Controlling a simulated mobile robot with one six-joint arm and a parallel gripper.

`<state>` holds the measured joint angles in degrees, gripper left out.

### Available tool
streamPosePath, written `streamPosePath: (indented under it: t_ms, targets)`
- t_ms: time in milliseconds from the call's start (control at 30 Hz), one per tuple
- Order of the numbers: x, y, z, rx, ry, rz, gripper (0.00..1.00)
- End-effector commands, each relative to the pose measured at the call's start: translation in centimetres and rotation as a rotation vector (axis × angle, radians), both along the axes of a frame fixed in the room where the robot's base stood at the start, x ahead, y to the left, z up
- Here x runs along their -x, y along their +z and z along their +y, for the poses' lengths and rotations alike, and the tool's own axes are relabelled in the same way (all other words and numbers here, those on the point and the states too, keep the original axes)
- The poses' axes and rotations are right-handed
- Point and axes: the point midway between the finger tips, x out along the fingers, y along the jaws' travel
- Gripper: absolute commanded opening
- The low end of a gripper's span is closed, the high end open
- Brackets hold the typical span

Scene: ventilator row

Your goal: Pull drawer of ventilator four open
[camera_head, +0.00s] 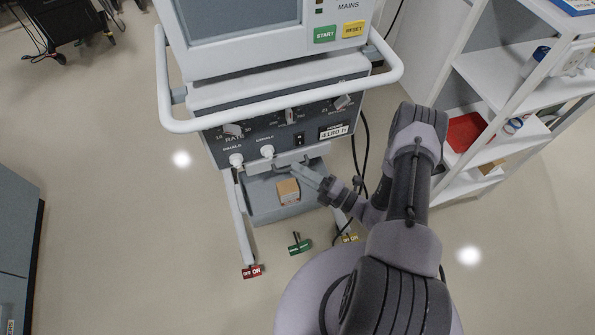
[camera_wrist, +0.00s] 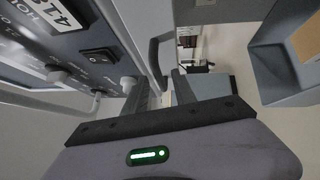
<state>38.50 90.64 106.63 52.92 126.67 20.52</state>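The ventilator (camera_head: 275,95) stands upright, with a grey knob panel marked 4180 h. Below the panel is a light grey drawer front (camera_head: 318,151) with a bar handle (camera_head: 291,160). The drawer looks shut, though my gripper covers part of it. In the wrist view the curved grey handle (camera_wrist: 155,55) lies just ahead of the fingers. My gripper (camera_head: 299,169) is at the handle from the right. In the wrist view my gripper (camera_wrist: 168,85) shows its two fingers apart with a gap between them. Whether they touch the handle cannot be told.
A grey tray (camera_head: 262,205) below holds a small cardboard box (camera_head: 288,191). Red (camera_head: 252,271) and green (camera_head: 300,246) pedals sit near the floor. A white shelf unit (camera_head: 470,75) stands at right, a grey cabinet (camera_head: 18,225) at left.

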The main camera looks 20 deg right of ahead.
Motion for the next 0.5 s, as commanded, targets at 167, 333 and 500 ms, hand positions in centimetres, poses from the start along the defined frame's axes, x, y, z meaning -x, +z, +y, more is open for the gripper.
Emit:
streamPosePath:
  t_ms: [167, 333, 500]
  targets:
    - [-0.63, 0.14, 0.66, -0.001, 0.001, 0.001, 0.32]
    - [-0.66, 0.17, 0.64, 0.0, 0.0, 0.0, 0.32]
    - [-0.64, 0.17, 0.62, 0.0, 0.001, 0.0, 0.05]
